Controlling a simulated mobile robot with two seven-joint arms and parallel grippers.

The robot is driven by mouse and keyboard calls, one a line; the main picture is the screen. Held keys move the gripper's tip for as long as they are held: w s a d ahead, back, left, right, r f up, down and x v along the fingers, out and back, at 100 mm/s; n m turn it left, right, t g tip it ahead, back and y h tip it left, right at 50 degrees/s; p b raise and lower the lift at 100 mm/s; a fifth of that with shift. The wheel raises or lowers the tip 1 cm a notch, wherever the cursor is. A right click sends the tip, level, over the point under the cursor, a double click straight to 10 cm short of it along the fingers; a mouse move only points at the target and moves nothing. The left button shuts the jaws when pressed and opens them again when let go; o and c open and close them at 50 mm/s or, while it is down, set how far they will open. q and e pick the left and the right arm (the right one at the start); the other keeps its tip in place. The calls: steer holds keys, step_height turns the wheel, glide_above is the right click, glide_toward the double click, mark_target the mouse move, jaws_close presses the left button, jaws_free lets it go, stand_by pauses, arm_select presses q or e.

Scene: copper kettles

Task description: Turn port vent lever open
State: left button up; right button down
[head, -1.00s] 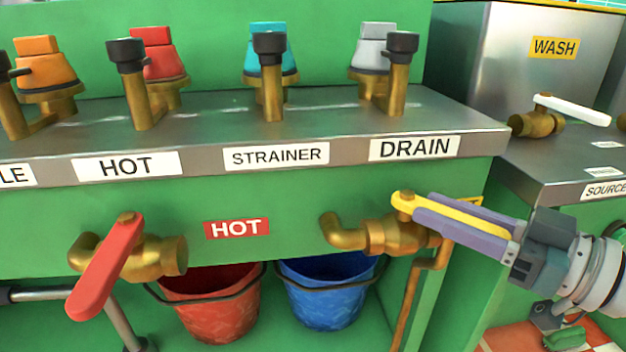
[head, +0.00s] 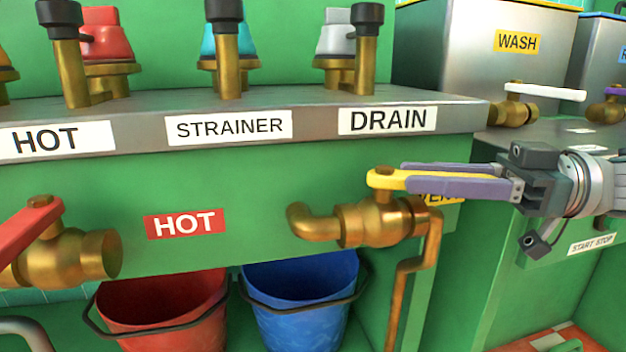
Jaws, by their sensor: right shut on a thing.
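A yellow lever (head: 402,180) sits on a brass valve (head: 372,224) at the right end of the green front panel. The lever points right, roughly in line with the valve body. A yellow label, partly hidden and showing letters like "VEN" (head: 450,198), is behind it. My right gripper (head: 445,180) comes in from the right, its purple-grey fingers shut along the lever. The far part of the lever is hidden between the fingers. My left gripper is not in view.
A red lever (head: 28,228) on another brass valve is at the left, beside a red HOT label (head: 185,223). Red (head: 165,310) and blue (head: 302,300) buckets stand below. A white lever (head: 545,92) is at the WASH tank (head: 490,55).

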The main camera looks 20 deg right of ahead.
steer(key=c, duration=0.6)
jaws_free()
steer(key=shift+o, duration=0.2)
steer(key=shift+d, duration=0.1)
steer(key=v, duration=0.9)
steer(key=shift+s+d, duration=0.25)
steer(key=shift+d, duration=0.1)
